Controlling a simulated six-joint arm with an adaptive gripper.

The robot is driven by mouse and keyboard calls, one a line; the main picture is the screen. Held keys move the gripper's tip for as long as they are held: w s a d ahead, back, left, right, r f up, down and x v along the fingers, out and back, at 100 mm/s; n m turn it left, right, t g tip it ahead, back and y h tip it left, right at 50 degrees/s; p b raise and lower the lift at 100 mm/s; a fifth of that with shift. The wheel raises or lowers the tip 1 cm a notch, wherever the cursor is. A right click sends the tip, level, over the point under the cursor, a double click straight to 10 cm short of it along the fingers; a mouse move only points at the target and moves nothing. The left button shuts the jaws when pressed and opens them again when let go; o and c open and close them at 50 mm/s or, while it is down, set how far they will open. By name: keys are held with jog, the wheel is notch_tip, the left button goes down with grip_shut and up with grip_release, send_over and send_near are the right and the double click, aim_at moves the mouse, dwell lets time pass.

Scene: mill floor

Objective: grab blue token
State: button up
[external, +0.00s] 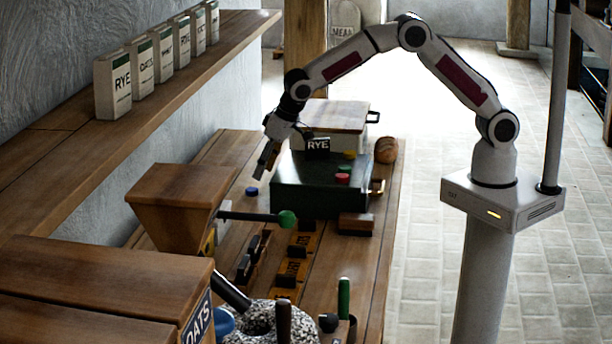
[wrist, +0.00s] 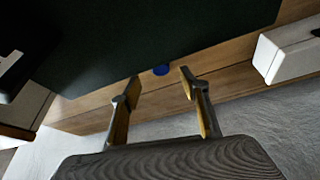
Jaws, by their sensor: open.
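The blue token (external: 252,191) is a small round disc lying on the wooden bench, left of the dark green box. In the wrist view the blue token (wrist: 161,70) shows beside the edge of the dark surface, beyond and between my fingertips. My gripper (external: 266,168) is above the bench, up and slightly right of the token in the external view. In the wrist view my gripper (wrist: 160,75) has its two fingers spread, with nothing between them. It is apart from the token.
A wooden hopper (external: 180,200) with a green-knobbed lever (external: 286,219) stands nearer. A shelf (external: 60,155) with several labelled boxes runs along the left wall.

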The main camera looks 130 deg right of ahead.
aim_at(254, 189)
jog(key=shift+w+d+f, duration=0.15)
jog(key=shift+d+f, duration=0.1)
jog(key=shift+f, duration=0.4)
jog(key=shift+x, duration=2.6)
jog(key=shift+w+d, duration=0.1)
jog(key=shift+d, duration=0.1)
jog(key=c, duration=0.9)
